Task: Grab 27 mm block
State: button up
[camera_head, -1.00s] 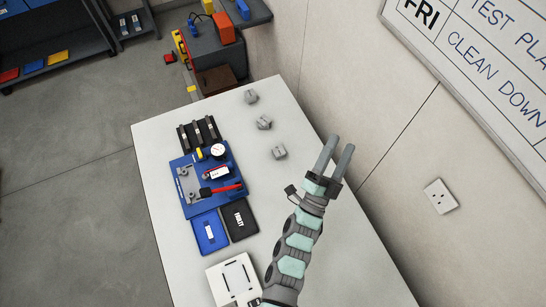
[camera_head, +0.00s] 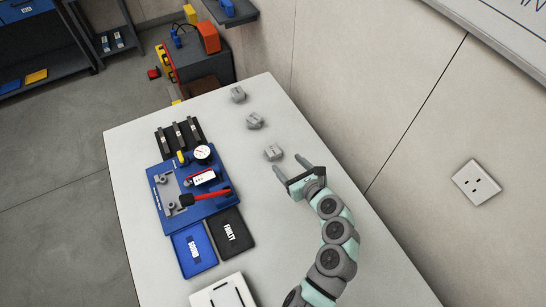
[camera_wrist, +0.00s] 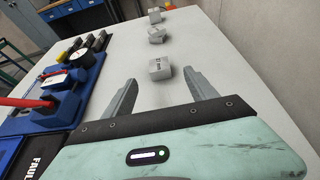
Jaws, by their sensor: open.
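Three small grey blocks stand in a row along the right part of the white table: a far block (camera_head: 238,94), a middle block (camera_head: 255,121) and a near block (camera_head: 273,153). I cannot read their sizes, so I cannot tell which is the 27 mm one. My gripper (camera_head: 290,164) is open and empty, low over the table just short of the near block. In the wrist view the near block (camera_wrist: 160,69) lies ahead, between the lines of the open fingers (camera_wrist: 160,90) and beyond their tips. The middle block (camera_wrist: 157,36) and far block (camera_wrist: 155,15) show behind it.
A blue fixture board (camera_head: 165,199) with a dial gauge (camera_head: 203,153) and a red-handled clamp (camera_head: 212,195) lies left. Black slotted rails (camera_head: 180,135) are behind it. A blue tray (camera_head: 194,250) and a black "FAULTY" tray (camera_head: 230,233) lie nearer. The wall is right.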

aim_at(274, 152)
jog(key=x, duration=0.5)
jog(key=shift+r, duration=0.1)
jog(key=shift+w+a+f, duration=0.35)
jog(key=shift+w+f, duration=0.05)
jog(key=shift+f, duration=0.05)
jog(key=b+x, duration=0.1)
jog(key=x, duration=0.3)
jog(key=shift+w+a+f, duration=0.15)
jog(key=shift+f, duration=0.05)
grip_shut()
